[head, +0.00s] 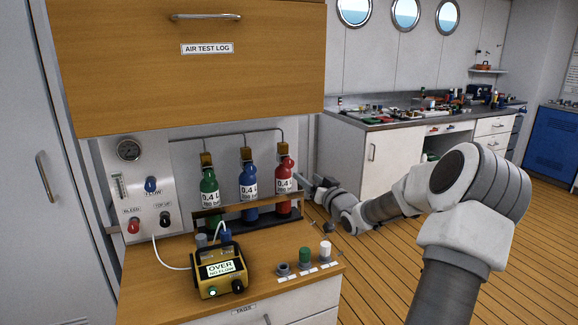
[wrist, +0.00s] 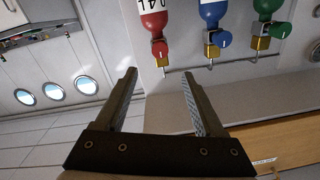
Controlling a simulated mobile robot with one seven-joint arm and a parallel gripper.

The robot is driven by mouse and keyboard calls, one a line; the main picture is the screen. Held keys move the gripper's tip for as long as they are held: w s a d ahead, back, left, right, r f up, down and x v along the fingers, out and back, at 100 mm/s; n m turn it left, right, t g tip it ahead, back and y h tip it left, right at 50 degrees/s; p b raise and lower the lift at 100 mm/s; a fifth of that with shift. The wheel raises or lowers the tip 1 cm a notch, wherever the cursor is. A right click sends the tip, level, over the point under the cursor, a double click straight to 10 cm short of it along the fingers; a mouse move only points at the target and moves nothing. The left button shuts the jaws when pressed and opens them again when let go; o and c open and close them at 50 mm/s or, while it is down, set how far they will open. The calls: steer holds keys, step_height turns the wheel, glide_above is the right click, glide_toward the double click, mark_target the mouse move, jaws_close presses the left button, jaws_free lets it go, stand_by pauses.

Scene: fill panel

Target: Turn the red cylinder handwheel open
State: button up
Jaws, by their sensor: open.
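The red cylinder (head: 284,180) stands at the right end of a row of three cylinders in the head view, its brass valve (head: 283,148) on top. My gripper (wrist: 158,76) is open and empty. The handwheel lies beyond the fingertips, roughly in line with the gap between them, and nothing is between the fingers. In the head view my gripper (head: 308,186) is just right of the red cylinder.
A blue cylinder (head: 248,180) and a green cylinder (head: 209,187) stand left of the red one behind a wooden rail (head: 240,205). A pipe runs above the valves. The cabinet (head: 200,90) overhangs. A yellow meter (head: 218,272) and several small knobs occupy the counter.

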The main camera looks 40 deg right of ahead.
mark_target(290, 164)
steer(key=w, duration=0.4)
steer(key=w+d, duration=0.1)
steer(key=w, duration=0.3)
steer(key=w+d, duration=0.1)
steer(key=w, duration=0.4)
steer(key=shift+d+b, duration=0.25)
steer(key=shift+b, duration=0.1)
jaws_close()
